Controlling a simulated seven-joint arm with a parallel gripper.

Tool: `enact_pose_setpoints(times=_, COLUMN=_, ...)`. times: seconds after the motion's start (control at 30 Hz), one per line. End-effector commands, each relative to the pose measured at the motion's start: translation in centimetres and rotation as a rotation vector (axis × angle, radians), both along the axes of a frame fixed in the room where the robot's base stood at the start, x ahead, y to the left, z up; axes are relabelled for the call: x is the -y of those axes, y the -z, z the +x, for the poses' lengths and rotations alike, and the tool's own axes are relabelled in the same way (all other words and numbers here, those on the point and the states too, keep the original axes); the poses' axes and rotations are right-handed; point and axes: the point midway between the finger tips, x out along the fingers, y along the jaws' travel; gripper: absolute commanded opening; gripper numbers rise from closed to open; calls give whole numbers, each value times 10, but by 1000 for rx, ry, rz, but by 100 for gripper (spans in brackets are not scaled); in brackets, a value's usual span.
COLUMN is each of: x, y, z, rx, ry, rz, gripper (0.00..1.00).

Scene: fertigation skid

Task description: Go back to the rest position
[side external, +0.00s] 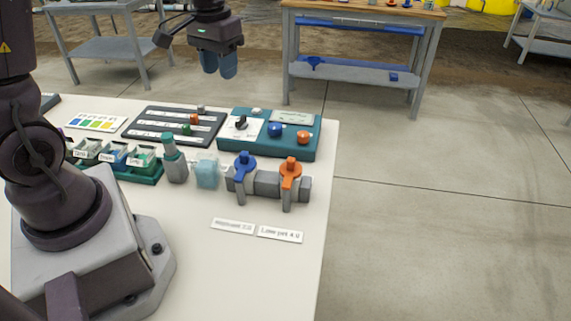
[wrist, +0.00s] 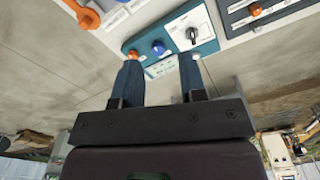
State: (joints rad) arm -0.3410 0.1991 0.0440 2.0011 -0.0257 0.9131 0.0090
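My gripper (side external: 220,66) hangs high above the far side of the white table (side external: 285,285), clear of everything on it. Its two blue fingers point down in the side view. In the wrist view my gripper (wrist: 160,76) shows its fingers apart, with nothing between them. Past the fingertips in that view is the teal control panel (wrist: 207,46) with a black dial, a blue knob and an orange knob. The teal panel (side external: 310,120) stands on the table below and to the right of my gripper in the side view.
A grey valve block (side external: 267,184) carries a blue handle (side external: 245,165) and an orange handle (side external: 290,173). A dark slotted board (side external: 150,123), labelled bins (side external: 113,155), a grey-green bottle (side external: 175,165) and a pale blue block (side external: 207,174) stand nearby. Two label strips (side external: 280,234) lie in front. The air around my gripper is free.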

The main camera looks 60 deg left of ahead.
Motion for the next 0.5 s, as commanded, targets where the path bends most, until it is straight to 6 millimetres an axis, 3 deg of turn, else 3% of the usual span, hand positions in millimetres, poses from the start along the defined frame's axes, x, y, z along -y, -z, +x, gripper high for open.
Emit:
enact_pose_setpoints(times=0.03, x=17, y=-16, z=-12, rx=34, ry=36, rz=12, gripper=38)
enact_pose_setpoints(times=0.2, x=62, y=-49, z=-55, rx=133, ry=142, rz=42, gripper=38)
enact_pose_setpoints(times=0.5, x=114, y=-78, z=-119, rx=340, ry=314, rz=89, gripper=38)
